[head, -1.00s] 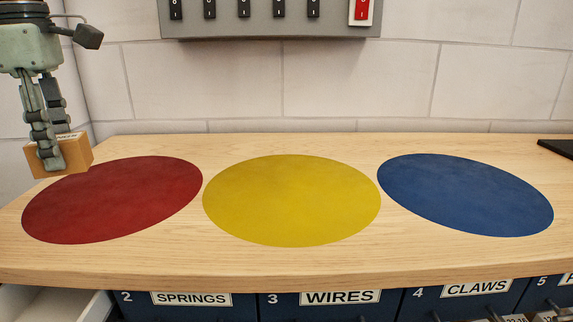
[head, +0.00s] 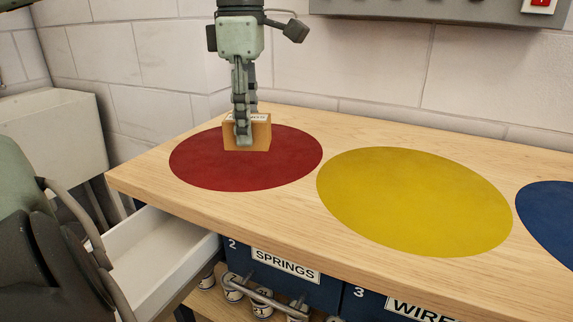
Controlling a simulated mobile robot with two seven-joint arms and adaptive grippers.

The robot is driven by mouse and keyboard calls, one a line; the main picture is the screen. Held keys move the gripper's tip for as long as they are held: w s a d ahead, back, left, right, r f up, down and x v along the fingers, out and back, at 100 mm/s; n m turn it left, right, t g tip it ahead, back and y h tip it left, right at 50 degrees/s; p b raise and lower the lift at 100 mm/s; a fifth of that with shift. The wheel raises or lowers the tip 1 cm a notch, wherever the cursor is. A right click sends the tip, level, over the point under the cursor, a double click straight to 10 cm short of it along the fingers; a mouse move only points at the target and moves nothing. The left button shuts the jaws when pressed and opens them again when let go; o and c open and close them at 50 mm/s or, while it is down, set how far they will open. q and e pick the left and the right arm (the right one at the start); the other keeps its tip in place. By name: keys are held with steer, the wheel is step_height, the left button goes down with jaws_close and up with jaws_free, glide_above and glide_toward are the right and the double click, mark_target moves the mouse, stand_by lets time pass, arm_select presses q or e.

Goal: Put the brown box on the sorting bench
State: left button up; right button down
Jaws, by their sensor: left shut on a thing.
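The brown box (head: 260,137) is a small cardboard-coloured block with a white label on top. My left gripper (head: 243,140) comes down from above and is shut on it. In the head view the box appears over the back part of the red circle (head: 245,172) on the wooden sorting bench (head: 155,180). I cannot tell whether its underside touches the bench top. The gripper fingers hide part of the box's front and top. My right gripper is not in view.
A yellow circle (head: 415,200) and part of a blue circle (head: 550,225) lie to the right on the clear bench top. An open white drawer (head: 150,250) juts out at the bench's left front. A grey switch panel (head: 450,8) hangs on the wall. Labelled bins (head: 285,265) stand below.

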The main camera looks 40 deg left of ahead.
arm_select(q)
steer(key=d+f, duration=0.1)
steer(key=w+d+f, duration=0.1)
steer(key=d, duration=0.1)
steer(key=w+d+f, duration=0.1)
steer(key=d, duration=0.1)
steer(key=shift+d+f, duration=0.1)
steer(key=shift+f, duration=0.2)
step_height(320, 180, down, 3)
steer(key=shift+f, duration=0.35)
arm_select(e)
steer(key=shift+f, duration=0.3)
arm_select(q)
steer(key=shift+f, duration=0.2)
steer(key=o, duration=1.2)
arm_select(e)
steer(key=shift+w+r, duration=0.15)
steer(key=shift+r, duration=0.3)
arm_select(q)
steer(key=shift+r, duration=0.15)
